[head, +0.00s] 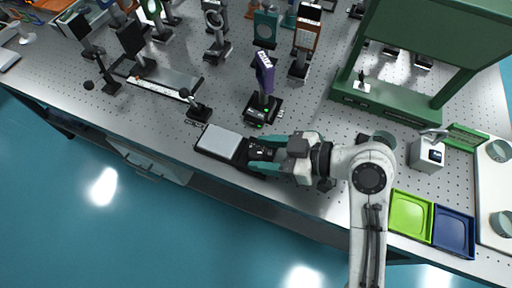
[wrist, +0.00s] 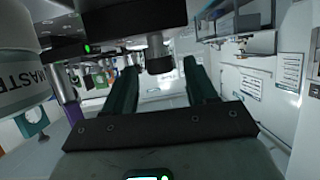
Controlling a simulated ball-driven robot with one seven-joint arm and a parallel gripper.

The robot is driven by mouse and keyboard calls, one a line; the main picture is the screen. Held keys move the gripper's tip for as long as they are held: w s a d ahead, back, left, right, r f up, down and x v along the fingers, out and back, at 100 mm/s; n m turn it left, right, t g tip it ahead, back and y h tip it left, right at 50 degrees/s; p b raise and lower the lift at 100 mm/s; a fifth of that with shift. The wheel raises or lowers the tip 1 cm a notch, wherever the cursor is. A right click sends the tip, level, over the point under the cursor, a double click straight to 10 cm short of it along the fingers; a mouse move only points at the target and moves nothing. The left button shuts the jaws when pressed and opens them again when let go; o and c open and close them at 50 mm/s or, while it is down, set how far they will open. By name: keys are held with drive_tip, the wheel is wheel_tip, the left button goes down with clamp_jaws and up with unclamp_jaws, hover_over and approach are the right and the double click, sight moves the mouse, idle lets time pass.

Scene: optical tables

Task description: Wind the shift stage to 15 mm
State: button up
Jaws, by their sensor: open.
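The shift stage (head: 218,142) is a low black unit with a pale silver top plate, near the front edge of the table in the head view. My gripper (head: 254,153) is at its right end, with the two teal fingers apart and pointing left at it. In the wrist view a dark block (wrist: 130,18) hangs across the top, and a short grey and black round knob (wrist: 158,54) sticks out below it. The knob appears between the open fingers (wrist: 160,80); I cannot tell whether either touches it. No scale reading is legible.
A purple-topped post (head: 264,75) on a black base stands just behind the gripper. A small black post mount (head: 198,110) stands behind the stage. A green frame (head: 395,105) is at the back right. Green (head: 410,216) and blue (head: 453,231) trays lie right of my arm.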

drive_tip(key=shift+x, duration=1.3)
drive_tip(key=shift+c, duration=0.3)
drive_tip(key=c, duration=0.9)
drive_tip(key=shift+s, duration=0.1)
